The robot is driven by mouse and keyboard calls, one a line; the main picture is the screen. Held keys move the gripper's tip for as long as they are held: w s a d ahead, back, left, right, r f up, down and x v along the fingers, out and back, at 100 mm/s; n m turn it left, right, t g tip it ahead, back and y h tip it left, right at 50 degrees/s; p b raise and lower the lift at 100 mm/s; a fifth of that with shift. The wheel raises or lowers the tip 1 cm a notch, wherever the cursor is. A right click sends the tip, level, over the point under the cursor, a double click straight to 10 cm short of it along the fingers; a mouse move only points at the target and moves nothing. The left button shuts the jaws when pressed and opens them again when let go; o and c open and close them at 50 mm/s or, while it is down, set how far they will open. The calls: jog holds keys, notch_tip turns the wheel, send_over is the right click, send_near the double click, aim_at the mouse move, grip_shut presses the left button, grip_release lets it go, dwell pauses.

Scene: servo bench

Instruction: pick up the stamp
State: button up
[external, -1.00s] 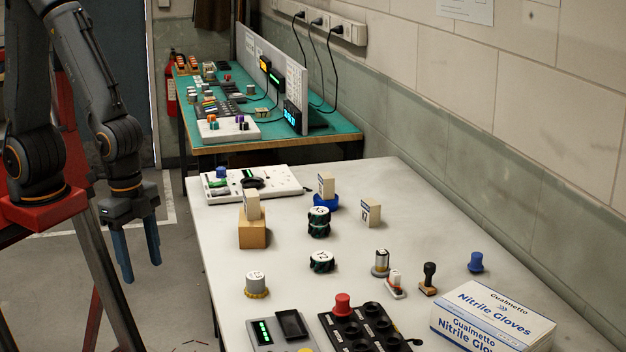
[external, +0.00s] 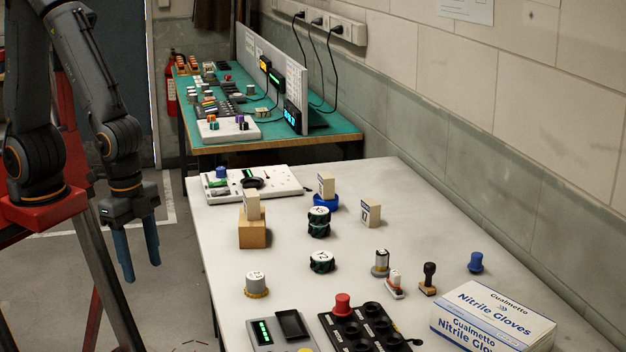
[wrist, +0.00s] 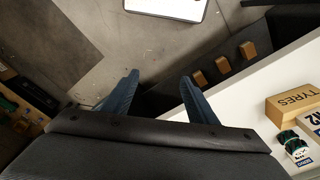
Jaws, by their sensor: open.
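My gripper (external: 141,269) hangs off the table's left edge, pointing down, far to the left of the stamp. Its two blue fingers are apart with nothing between them. The wrist view shows the open fingers (wrist: 159,80) over the floor. The stamp does not show in the wrist view.
A small white-and-red item (external: 395,284) and a silver cylinder (external: 380,263) stand close left of the stamp. The glove box (external: 492,318) is at its front right, a blue knob (external: 476,262) behind right. A black holder (external: 368,330) lies front left.

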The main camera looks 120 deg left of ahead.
jog(key=w+a+n+b, duration=0.1)
jog(key=w, duration=0.4)
jog(key=w+a+b, duration=0.1)
jog(key=w+a, duration=0.1)
jog(key=w, duration=0.4)
jog(key=w+a+n+b, duration=0.1)
jog(key=w+a, duration=0.1)
jog(key=w, duration=0.3)
jog(key=shift+w+r+n+t+y, duration=0.2)
jog(key=shift+w+n+t+y, duration=0.1)
jog(key=w+a+n+b, duration=0.2)
jog(key=w+a, duration=0.3)
jog(key=w, duration=0.5)
jog(key=n+t+y+b, duration=0.1)
jog(key=n+y+b, duration=0.2)
jog(key=n+b, duration=0.25)
send_near(425, 282)
jog(key=f, duration=0.1)
jog(key=shift+a+f+p, duration=0.5)
jog(key=shift+f+p, duration=0.1)
jog(key=shift+f, duration=0.05)
jog(key=x, duration=0.2)
jog(key=p+x, duration=0.1)
jog(key=x, duration=0.3)
jog(key=shift+w+d+f, duration=0.1)
jog(key=shift+w+f, duration=0.05)
jog(key=shift+w, duration=0.2)
jog(key=c, duration=1.1)
